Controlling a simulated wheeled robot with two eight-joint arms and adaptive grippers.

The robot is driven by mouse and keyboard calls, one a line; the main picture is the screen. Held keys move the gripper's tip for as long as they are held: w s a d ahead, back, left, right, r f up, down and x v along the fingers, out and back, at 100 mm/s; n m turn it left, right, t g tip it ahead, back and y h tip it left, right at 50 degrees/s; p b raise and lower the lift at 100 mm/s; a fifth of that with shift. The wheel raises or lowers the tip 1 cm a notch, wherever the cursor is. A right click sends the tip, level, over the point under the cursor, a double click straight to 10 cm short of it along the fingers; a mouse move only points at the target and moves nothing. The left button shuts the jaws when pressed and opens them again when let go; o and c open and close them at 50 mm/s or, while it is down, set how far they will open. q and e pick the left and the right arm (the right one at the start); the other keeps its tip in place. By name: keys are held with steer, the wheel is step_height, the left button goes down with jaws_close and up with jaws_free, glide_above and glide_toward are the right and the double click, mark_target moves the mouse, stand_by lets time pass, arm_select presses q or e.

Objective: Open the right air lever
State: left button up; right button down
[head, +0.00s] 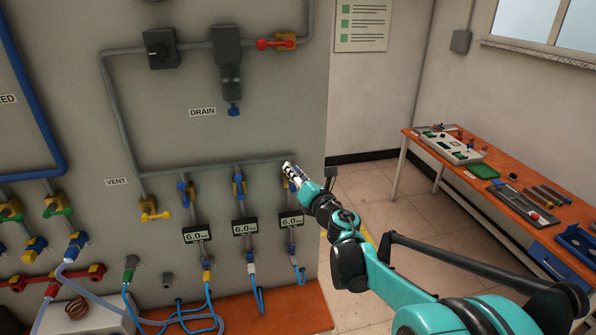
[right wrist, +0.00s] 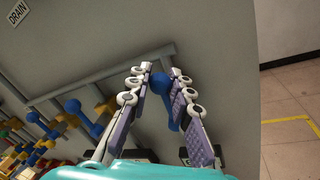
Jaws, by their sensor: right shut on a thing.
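The right air lever is blue and sits on the rightmost of three vertical pipes on the grey panel (head: 270,120). In the head view my right gripper (head: 289,171) covers most of it. In the right wrist view the blue lever (right wrist: 173,112) lies between the two fingers of my right gripper (right wrist: 165,74), which are shut on it. The panel is close behind the fingertips. The middle air lever (head: 239,187) and the left air lever (head: 184,189) are also blue, on the pipes to the left. My left gripper is not in view.
Digital gauges reading 6.0, such as the right one (head: 291,221), hang below the levers. A yellow vent valve (head: 150,210) is further left. An orange workbench (head: 490,190) with tools stands at the right. Open floor lies between panel and bench.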

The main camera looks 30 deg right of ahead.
steer(key=shift+a+f+n, duration=0.1)
steer(key=shift+a+n, duration=0.2)
steer(key=shift+n, duration=0.1)
steer(key=c, duration=1.3)
jaws_free()
steer(key=shift+w, duration=0.1)
steer(key=shift+c, duration=0.2)
steer(key=s, duration=1.2)
steer(key=shift+a, duration=0.1)
